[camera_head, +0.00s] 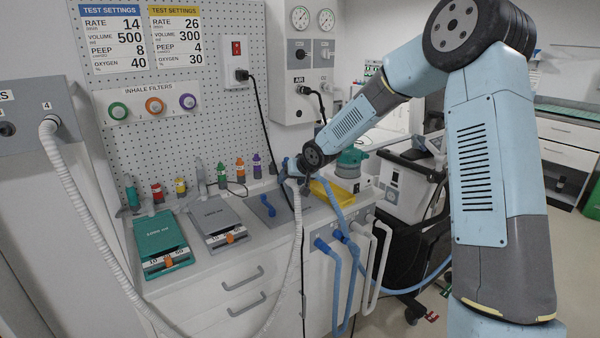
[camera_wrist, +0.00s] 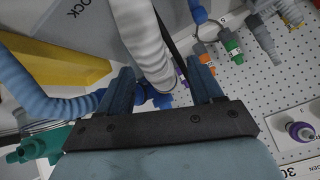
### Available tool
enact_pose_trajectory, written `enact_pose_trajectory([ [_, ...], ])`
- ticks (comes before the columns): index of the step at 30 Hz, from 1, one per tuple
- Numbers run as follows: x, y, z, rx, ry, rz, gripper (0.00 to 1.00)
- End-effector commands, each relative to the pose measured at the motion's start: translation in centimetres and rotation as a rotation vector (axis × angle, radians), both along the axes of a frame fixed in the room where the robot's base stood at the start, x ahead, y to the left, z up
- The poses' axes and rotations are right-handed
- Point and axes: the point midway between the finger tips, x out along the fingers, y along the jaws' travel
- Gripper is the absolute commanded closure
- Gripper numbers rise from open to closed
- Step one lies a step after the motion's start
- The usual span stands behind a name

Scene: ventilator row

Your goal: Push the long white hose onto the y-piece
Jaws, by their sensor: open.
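The long white hose (camera_head: 88,212) runs from the wall port marked 4, sags low in front of the drawers and rises to my gripper (camera_head: 293,178) over the counter. In the wrist view its ribbed end (camera_wrist: 146,45) lies between the fingers of my gripper (camera_wrist: 160,88), which stand apart on either side of it. A blue fitting, apparently the y-piece (camera_wrist: 160,99), shows just at the hose's end between the fingers. A ribbed blue hose (camera_wrist: 42,97) comes toward it from the left. I cannot tell whether the white hose is seated on the fitting.
A yellow tray (camera_head: 330,193) is close beside my gripper. A grey test lung (camera_head: 217,218) and a green one (camera_head: 161,242) lie on the counter, left. Blue and white hoses hang at the counter's right end. A pegboard (camera_head: 200,85) stands behind.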

Motion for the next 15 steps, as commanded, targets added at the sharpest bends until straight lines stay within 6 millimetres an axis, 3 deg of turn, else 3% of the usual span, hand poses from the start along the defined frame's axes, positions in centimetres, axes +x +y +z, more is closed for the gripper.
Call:
enact_pose_trajectory([
  [15, -3.0, -2.2, 3.6, -0.001, -0.002, -0.002, 0.35],
])
